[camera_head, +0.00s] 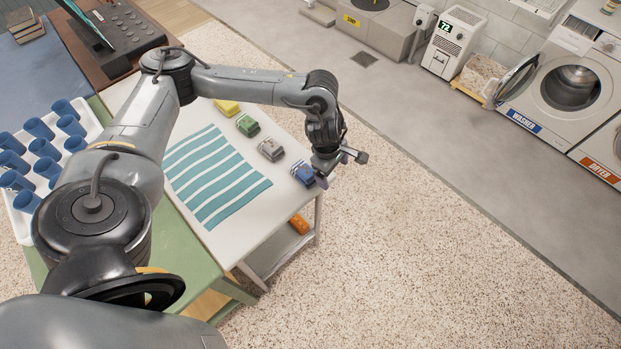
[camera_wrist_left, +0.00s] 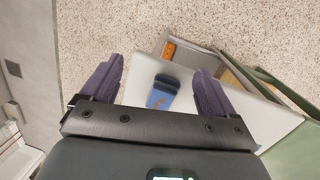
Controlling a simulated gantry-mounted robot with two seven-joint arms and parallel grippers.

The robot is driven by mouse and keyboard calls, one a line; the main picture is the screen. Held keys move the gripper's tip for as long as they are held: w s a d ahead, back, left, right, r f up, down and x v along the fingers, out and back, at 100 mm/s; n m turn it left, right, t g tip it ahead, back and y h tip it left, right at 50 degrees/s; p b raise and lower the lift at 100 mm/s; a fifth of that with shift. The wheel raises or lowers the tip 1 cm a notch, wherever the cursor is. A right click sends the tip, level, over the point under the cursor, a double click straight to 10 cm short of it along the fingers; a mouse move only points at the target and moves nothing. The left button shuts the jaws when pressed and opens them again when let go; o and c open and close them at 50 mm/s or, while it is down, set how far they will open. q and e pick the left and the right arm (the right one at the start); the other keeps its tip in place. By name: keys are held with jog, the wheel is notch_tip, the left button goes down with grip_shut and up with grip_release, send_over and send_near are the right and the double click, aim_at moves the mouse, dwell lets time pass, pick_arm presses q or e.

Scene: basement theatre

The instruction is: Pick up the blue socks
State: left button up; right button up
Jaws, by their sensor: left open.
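The blue socks (camera_head: 303,173) are a folded bundle near the right end of the white table (camera_head: 255,225). They also show in the left wrist view (camera_wrist_left: 162,93), between the two fingers and on the white tabletop. My left gripper (camera_head: 335,168) is open, with its purple fingertips (camera_wrist_left: 160,88) spread on either side of the socks in that view. It appears above them, and no contact shows. My right gripper is not in either view.
Grey (camera_head: 271,149), green (camera_head: 247,125) and yellow (camera_head: 227,106) bundles line the table's far edge. A teal striped cloth (camera_head: 215,178) lies mid-table. An orange bundle (camera_head: 299,223) sits on a lower shelf. Blue cups stand in a white tray (camera_head: 88,115) at left. Open floor lies right.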

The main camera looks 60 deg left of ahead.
pick_arm(q)
notch_tip(320, 180, up, 2)
jog(key=m+g+b, duration=0.1)
jog(key=m+g, duration=0.1)
send_over(304, 170)
jog(key=shift+y, duration=0.4)
jog(key=f+b, duration=0.1)
jog(key=f, duration=0.1)
jog(key=f+b, duration=0.2)
jog(key=shift+w+a, duration=0.15)
jog(key=shift+a, duration=0.05)
jog(key=shift+f+b, duration=0.4)
jog(key=shift+f, duration=0.35)
jog(key=f, duration=0.1)
jog(key=f+p, duration=0.1)
jog(key=f, duration=0.1)
jog(key=shift+d+f, duration=0.1)
jog(key=shift+d, duration=0.15)
jog(key=shift+f+p, duration=0.3)
jog(key=shift+f, duration=0.45)
jog(key=c, duration=1.1)
